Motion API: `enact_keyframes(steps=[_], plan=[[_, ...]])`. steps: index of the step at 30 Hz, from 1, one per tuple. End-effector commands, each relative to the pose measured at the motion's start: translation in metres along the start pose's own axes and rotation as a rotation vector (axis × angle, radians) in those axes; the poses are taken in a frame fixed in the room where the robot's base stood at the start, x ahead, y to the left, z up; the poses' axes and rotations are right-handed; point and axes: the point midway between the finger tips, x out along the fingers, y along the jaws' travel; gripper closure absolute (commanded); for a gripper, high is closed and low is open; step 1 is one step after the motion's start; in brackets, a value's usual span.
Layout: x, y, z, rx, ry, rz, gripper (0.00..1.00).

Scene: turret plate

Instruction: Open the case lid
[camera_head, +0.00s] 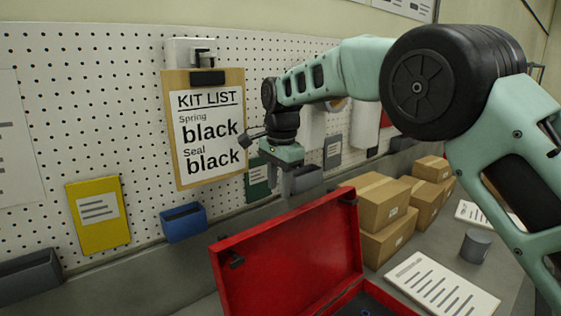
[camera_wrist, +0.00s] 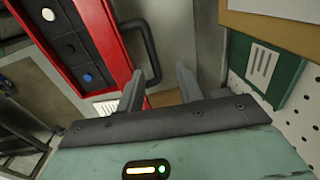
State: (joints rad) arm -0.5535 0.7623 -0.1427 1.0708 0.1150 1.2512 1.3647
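The red case lid (camera_head: 290,258) stands raised at the bottom middle of the head view, tilted up from the case base (camera_head: 378,296). Only a corner of the base is in the head view; the wrist view shows a red wall (camera_wrist: 108,52) beside dark compartments holding a white disc (camera_wrist: 48,14) and a blue disc (camera_wrist: 87,77). My gripper (camera_head: 287,186) is above and behind the lid, apart from it. In the wrist view its two fingers (camera_wrist: 158,78) are spread with nothing between them.
Cardboard boxes (camera_head: 385,205) stand right of the lid, with a grey cylinder (camera_head: 475,246) and a paper sheet (camera_head: 440,288) nearer. Behind is a pegboard (camera_head: 90,110) with a kit list clipboard (camera_head: 207,130) reading black spring, black seal, and a blue bin (camera_head: 183,222).

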Motion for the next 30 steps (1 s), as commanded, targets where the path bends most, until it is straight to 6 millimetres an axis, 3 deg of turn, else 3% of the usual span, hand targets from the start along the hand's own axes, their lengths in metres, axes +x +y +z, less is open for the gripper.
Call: enact_keyframes(steps=[6,12,20,30], plan=[[-0.047,-0.001,0.0,0.0,0.001,-0.003,0.64],[-0.075,-0.001,0.0,0.0,0.0,0.001,0.64],[-0.084,0.0,0.0,0.001,0.0,0.003,0.64],[-0.075,0.008,0.003,-0.046,-0.017,0.003,0.64]])
